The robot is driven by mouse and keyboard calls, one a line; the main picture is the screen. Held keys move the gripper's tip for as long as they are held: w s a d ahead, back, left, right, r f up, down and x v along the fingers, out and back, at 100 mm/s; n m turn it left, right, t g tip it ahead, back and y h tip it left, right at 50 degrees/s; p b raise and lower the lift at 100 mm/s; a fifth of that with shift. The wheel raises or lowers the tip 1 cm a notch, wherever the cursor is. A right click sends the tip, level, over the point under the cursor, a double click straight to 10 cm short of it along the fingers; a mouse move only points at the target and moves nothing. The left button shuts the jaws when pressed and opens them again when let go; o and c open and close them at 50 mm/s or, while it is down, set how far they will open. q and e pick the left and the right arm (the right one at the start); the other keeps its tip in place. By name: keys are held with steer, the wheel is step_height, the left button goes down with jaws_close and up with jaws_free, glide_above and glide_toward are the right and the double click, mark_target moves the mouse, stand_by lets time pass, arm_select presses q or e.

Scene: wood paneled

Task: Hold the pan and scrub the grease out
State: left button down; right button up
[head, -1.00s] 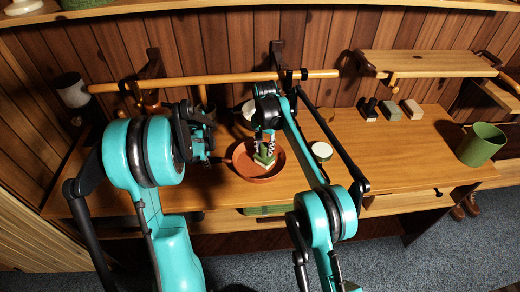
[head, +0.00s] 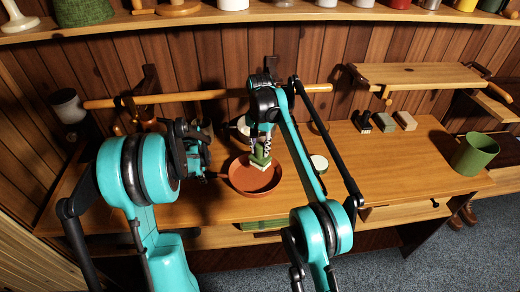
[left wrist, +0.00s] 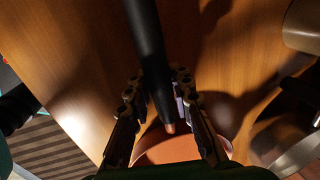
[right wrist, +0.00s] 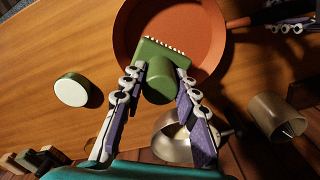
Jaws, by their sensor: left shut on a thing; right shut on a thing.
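The round terracotta-coloured pan (head: 240,184) sits on the wooden table in the head view. It also shows in the right wrist view (right wrist: 205,30) and partly in the left wrist view (left wrist: 180,150). My left gripper (left wrist: 160,82) is shut on the pan's black handle (left wrist: 148,45), left of the pan. My right gripper (right wrist: 160,78) is shut on a green scrub brush (right wrist: 158,80) with pale bristles. The brush (head: 261,159) is over the inside of the pan, bristles down. I cannot tell whether the bristles touch the pan floor. No grease can be made out.
A white-topped green round container (head: 319,163) stands right of the pan. Several small blocks (head: 405,121) stand at the back right, and a green cup (head: 474,153) near the right edge. A wooden rail (head: 215,95) runs behind the arms. The table between is clear.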

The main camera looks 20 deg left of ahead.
arm_select(q)
steer(key=c, duration=1.3)
jaws_free()
steer(key=shift+o, duration=0.2)
step_height(320, 180, up, 12)
steer(key=s+d, duration=0.1)
steer(key=s, duration=0.1)
steer(key=shift+f, duration=0.15)
steer(key=shift+d, duration=0.1)
